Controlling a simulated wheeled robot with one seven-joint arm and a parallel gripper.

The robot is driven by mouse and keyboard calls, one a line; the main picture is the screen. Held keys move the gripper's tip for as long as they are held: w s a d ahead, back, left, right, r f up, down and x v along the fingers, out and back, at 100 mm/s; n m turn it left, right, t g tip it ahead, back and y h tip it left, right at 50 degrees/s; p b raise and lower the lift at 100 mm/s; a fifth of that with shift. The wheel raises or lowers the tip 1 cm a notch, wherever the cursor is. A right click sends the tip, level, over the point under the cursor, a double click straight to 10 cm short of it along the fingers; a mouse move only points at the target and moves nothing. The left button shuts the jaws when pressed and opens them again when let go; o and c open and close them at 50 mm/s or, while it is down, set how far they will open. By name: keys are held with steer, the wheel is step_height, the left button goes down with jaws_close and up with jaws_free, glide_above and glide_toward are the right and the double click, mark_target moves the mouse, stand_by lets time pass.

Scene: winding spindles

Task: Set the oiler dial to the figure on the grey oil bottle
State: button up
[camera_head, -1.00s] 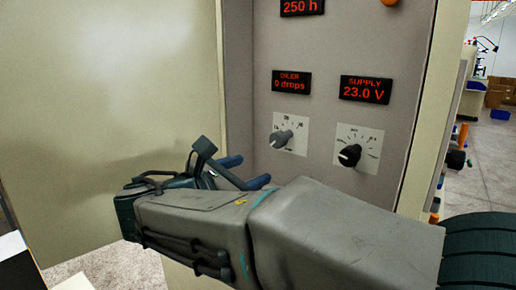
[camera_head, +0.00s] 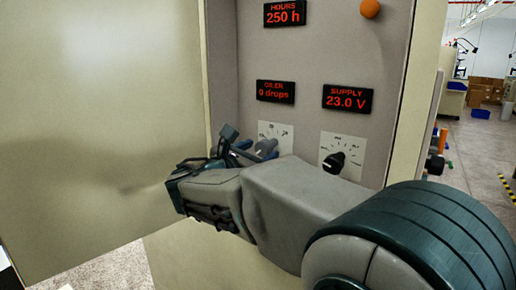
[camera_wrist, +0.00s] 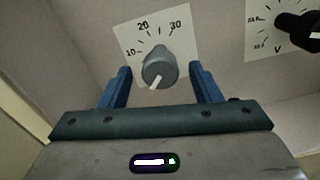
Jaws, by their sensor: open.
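The oiler dial is a grey knob (camera_wrist: 160,72) on a white scale plate (camera_wrist: 157,32) marked 10, 20 and 30 in the wrist view. Its white pointer points down and slightly left, away from the figures. The oiler display (camera_head: 275,92) reads 0 drops. My gripper (camera_wrist: 160,68) is open, with one blue finger on each side of the knob; I cannot tell whether either touches it. In the head view my gripper (camera_head: 254,149) covers the knob's lower area, and the plate (camera_head: 283,128) shows partly. No grey oil bottle is in view.
A black supply knob (camera_head: 333,162) sits on its own plate right of the oiler dial, under a display (camera_head: 347,99) reading 23.0 V. Above are an hours display (camera_head: 285,13) reading 250 h and an orange lamp (camera_head: 370,8). A large pale panel (camera_head: 100,110) stands at left.

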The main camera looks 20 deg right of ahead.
steer(key=shift+w+d, duration=0.3)
steer(key=shift+d, duration=0.05)
steer(key=shift+c, duration=0.3)
steer(key=c, duration=0.9)
steer(key=shift+f+b, duration=0.1)
steer(key=shift+b, duration=0.3)
